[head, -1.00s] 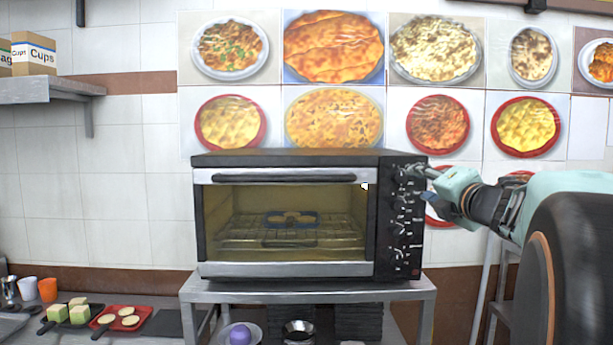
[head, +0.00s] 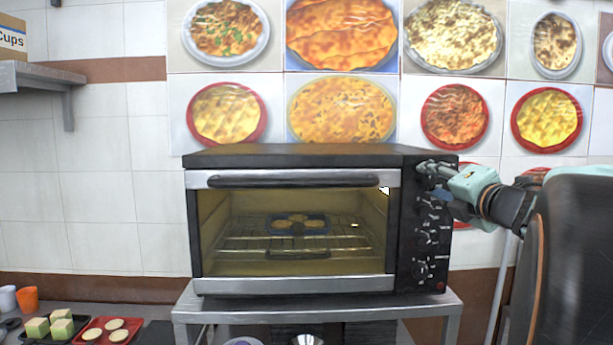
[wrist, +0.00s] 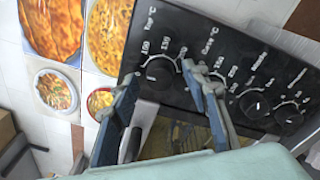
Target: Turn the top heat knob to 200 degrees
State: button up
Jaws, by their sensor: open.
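The oven's black control panel (head: 427,240) carries a column of knobs on its right side. In the wrist view the top heat knob (wrist: 160,72), under a "Top °C" label, shows between my fingers. Numbers such as 100 and 150 are printed around it; its exact setting is too small to read. My gripper (wrist: 158,76) is open, with one blue-grey finger on each side of this knob; I cannot tell whether either touches it. The right finger partly covers the second temperature knob (wrist: 212,78). In the head view my gripper (head: 425,169) is at the panel's top, hiding the top knob.
Two lower knobs (wrist: 254,104) (wrist: 288,114) sit further along the panel. The oven door (head: 290,235) is closed, with a dark tray (head: 298,222) on the rack inside. The oven stands on a metal table (head: 330,308). Trays of food (head: 105,330) lie at lower left.

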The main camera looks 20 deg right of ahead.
jog(key=shift+w, duration=0.1)
jog(key=shift+c, duration=0.3)
grip_shut()
